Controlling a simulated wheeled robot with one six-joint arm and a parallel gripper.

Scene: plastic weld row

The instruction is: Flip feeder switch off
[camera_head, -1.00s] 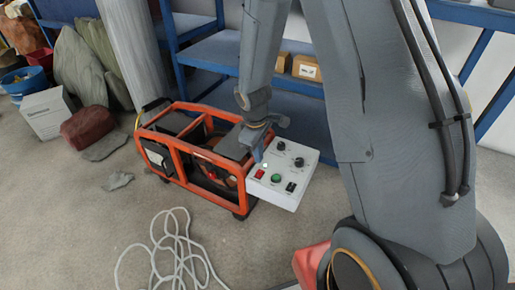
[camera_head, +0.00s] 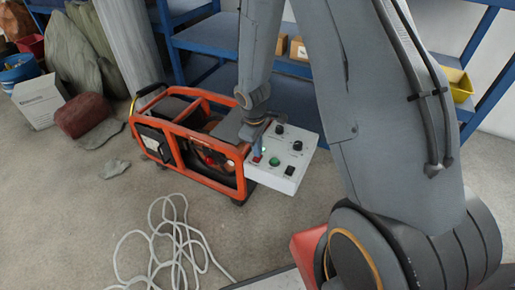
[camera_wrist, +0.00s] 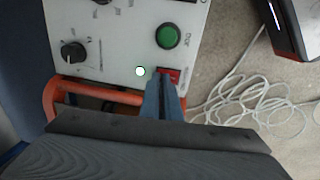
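A white control panel (camera_head: 300,168) sits at the right end of an orange-framed machine (camera_head: 185,155). It carries a red switch (camera_head: 256,160), a green button (camera_head: 274,162), a black switch (camera_head: 289,170) and black knobs. The red switch also shows in the wrist view (camera_wrist: 174,75), with a lit white lamp (camera_wrist: 140,71) beside it. I cannot read which switch is the feeder's. My gripper (camera_head: 258,151) points down at the red switch. In the wrist view its fingers (camera_wrist: 164,85) are together and empty, their tips at the red switch; I cannot tell whether they touch.
A white cable (camera_head: 165,235) lies coiled on the floor in front. A blue shelf (camera_head: 205,50) with boxes stands behind. Sacks (camera_head: 75,55), a carton (camera_head: 40,102) and a dark red bag (camera_head: 86,115) are at left. The floor between is mostly clear.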

